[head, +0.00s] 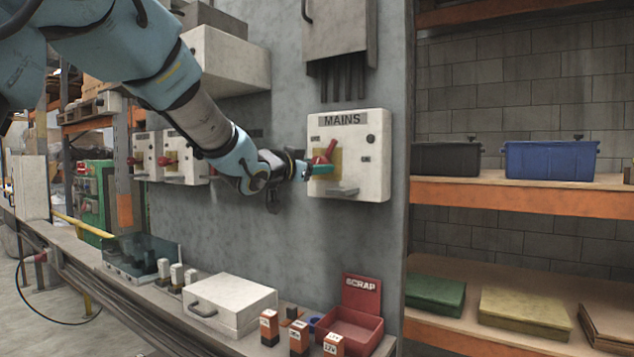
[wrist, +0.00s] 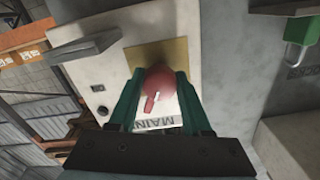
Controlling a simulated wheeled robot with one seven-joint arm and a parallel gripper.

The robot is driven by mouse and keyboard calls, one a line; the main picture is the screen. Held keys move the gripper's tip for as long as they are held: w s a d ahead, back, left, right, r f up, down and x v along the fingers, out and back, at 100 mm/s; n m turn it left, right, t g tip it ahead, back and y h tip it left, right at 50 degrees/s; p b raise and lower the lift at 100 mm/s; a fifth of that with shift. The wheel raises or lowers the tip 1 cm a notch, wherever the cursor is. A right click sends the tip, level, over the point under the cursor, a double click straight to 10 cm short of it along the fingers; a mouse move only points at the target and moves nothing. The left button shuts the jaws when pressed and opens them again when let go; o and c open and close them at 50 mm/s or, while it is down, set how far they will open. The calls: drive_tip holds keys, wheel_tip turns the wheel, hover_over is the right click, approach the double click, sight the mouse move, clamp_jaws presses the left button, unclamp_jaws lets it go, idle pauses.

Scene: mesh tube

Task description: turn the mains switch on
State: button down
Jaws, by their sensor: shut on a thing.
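The mains switch box (head: 372,155) is a pale grey box on the wall, labelled MAINS at its top. Its red rotary handle (head: 330,149) sits on a yellow plate and slants up to the right in the head view. In the wrist view the red knob (wrist: 158,83) has a white-marked pointer toward the MAINS label. My gripper (head: 313,169) reaches the box from the left. In the wrist view its green fingers (wrist: 159,76) stand on both sides of the knob, shut on it. The fingers hide part of the handle in the head view.
Other switch boxes (head: 184,153) with red handles are on the wall to the left. Below, a bench holds a white case (head: 232,304), small boxes and a red SCRAP bin (head: 350,325). Shelves (head: 510,195) stand at the right.

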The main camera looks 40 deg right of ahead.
drive_tip(key=m+b, duration=0.6)
drive_tip(key=shift+f+m, duration=0.2)
drive_tip(key=shift+m, duration=0.1)
drive_tip(key=m+b, duration=0.1)
drive_tip(key=m, duration=0.1)
drive_tip(key=m+b, duration=0.2)
drive_tip(key=m, duration=0.1)
drive_tip(key=shift+r+m+b, duration=0.2)
drive_tip(key=shift+m+b, duration=0.1)
drive_tip(key=shift+c, duration=1.7)
unclamp_jaws()
drive_tip(key=b+v, duration=0.1)
drive_tip(key=v, duration=0.9)
drive_tip(key=shift+a, duration=0.4)
